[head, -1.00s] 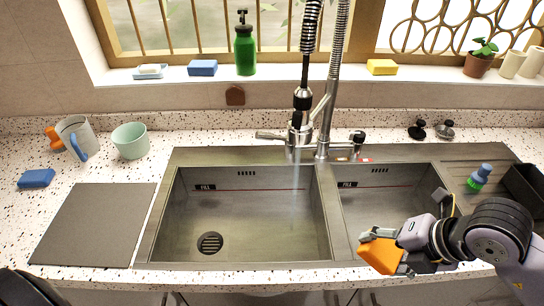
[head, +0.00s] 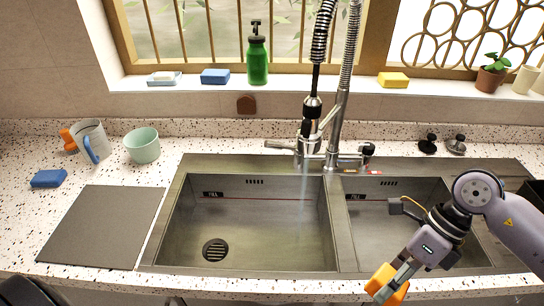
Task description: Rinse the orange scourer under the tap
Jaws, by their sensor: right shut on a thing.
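The orange scourer (head: 378,279) is at the front edge of the sink unit, below the right basin in the picture. My right gripper (head: 390,285) is shut on it; the fingers cover part of it. The tap (head: 332,140) stands behind the sink at the divider, with a coiled hose and a black spray head (head: 312,108). A faint stream of water (head: 304,188) falls from it into the left basin (head: 250,235). The scourer is apart from the stream, to its right and nearer the front. My left gripper does not show.
The right basin (head: 385,225) lies partly behind my right arm. A grey board (head: 100,228), a mint cup (head: 142,146), a mug (head: 92,141) and a blue sponge (head: 48,178) are on the left counter. A green bottle (head: 257,60) and sponges stand on the sill. The left basin is clear.

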